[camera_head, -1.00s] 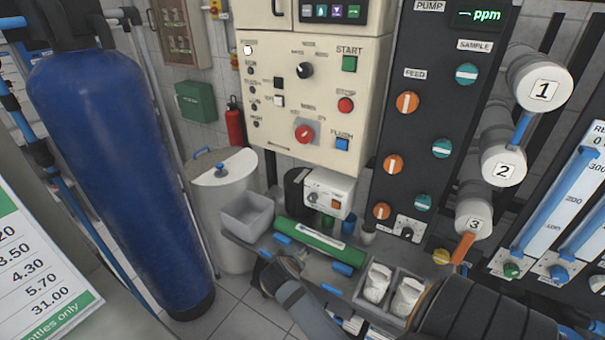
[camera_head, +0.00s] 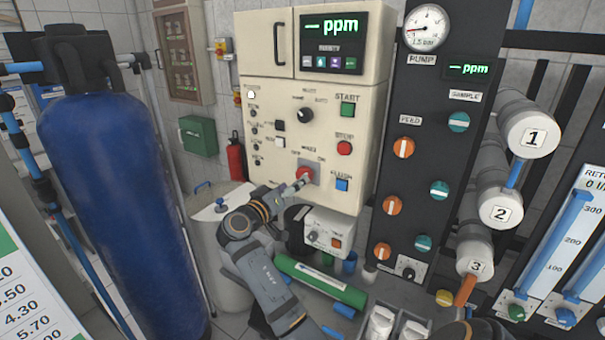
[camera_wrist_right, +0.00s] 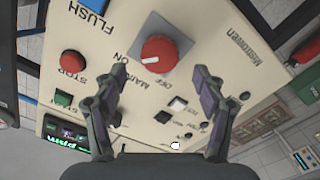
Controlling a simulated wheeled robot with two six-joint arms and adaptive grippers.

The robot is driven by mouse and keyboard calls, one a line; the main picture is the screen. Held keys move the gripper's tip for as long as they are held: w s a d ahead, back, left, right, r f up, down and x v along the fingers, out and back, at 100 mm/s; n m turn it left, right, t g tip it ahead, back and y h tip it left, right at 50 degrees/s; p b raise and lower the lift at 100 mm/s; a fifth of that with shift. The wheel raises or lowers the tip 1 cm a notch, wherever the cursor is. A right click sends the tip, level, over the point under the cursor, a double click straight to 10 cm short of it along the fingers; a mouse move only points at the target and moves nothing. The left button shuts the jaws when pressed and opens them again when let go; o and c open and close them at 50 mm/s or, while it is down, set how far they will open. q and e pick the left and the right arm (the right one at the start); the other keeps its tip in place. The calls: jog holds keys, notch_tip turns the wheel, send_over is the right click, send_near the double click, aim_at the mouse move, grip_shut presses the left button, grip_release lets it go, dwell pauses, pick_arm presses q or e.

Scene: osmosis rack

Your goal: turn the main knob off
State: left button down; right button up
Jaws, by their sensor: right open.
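The main knob (camera_head: 304,173) is a round red knob on a grey square plate, low on the cream control panel (camera_head: 262,70). The knob also shows in the right wrist view (camera_wrist_right: 160,53), unobstructed between the word ON at its left and OFF below it. Its white mark points to the ON side. My right gripper (camera_head: 299,186) is in front of the knob, partly overlapping it in the head view. In the wrist view its two fingers (camera_wrist_right: 160,74) are spread, empty, and apart from the knob. My left gripper is out of view.
Around the knob are a red STOP button (camera_head: 344,148), a green START button (camera_head: 347,109) and a blue FLUSH button (camera_head: 342,184). A blue tank (camera_head: 115,200) stands left.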

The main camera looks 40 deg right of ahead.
jog(key=p+x, duration=0.1)
jog(key=x, duration=0.5)
jog(key=shift+p, duration=0.35)
jog(key=shift+c, duration=0.2)
jog(key=c, duration=1.1)
